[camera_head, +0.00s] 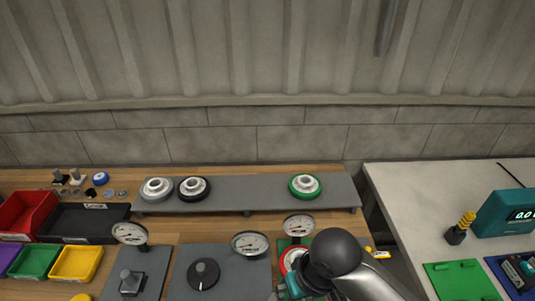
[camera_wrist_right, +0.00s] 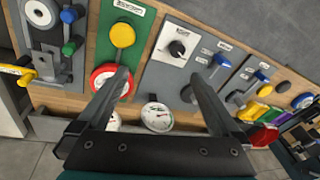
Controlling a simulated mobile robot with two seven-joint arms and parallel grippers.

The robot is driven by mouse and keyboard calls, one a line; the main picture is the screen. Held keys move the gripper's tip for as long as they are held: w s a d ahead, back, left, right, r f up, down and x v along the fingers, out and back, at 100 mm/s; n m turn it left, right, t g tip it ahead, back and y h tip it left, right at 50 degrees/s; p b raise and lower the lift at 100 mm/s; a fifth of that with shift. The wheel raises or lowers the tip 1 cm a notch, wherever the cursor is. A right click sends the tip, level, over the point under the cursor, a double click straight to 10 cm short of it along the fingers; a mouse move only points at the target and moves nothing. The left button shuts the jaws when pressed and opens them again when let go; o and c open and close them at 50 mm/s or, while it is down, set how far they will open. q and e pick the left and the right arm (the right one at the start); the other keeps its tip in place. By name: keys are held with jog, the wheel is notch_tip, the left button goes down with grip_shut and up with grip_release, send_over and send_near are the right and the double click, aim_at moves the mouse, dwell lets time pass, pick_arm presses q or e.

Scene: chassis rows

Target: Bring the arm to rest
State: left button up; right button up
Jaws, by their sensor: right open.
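My right arm (camera_head: 335,252) comes in from the lower right in the head view and hangs over the front of the bench, covering part of a panel. Its fingers cannot be made out there. In the right wrist view my right gripper (camera_wrist_right: 160,75) has its two dark fingers spread wide apart with nothing between them. The left finger overlaps a green panel (camera_wrist_right: 112,50) with a yellow knob (camera_wrist_right: 122,35) and a red-rimmed wheel (camera_wrist_right: 96,80). The right finger overlaps grey panels. Contact cannot be told. My left gripper is not in view.
A grey shelf (camera_head: 250,200) carries several round flanged parts. Dial gauges (camera_head: 250,244) stand on the panels near the arm. Coloured bins (camera_head: 75,264) are at the left. A pale table (camera_head: 400,205) with a teal meter (camera_head: 503,214) is at the right, beyond a gap.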

jog(key=s+d+m+t+h, duration=0.2)
jog(key=s+d, duration=0.8)
jog(key=d, duration=0.1)
notch_tip(320, 180, down, 30)
jog(key=s+g+b, duration=0.1)
jog(key=s+b, duration=0.1)
jog(key=b, duration=0.6)
pick_arm(q)
notch_tip(320, 180, down, 16)
jog(key=s+b, duration=0.2)
jog(key=b, duration=0.6)
jog(key=shift+f, duration=0.25)
pick_arm(e)
jog(key=s+d+f, duration=0.1)
jog(key=s+f, duration=0.6)
jog(key=f, duration=0.4)
jog(key=s+d+f+g, duration=0.1)
jog(key=s+f, duration=0.7)
jog(key=f, duration=0.3)
jog(key=shift+s+d+f+n, duration=0.2)
jog(key=shift+d+n, duration=0.1)
jog(key=shift+n, duration=0.1)
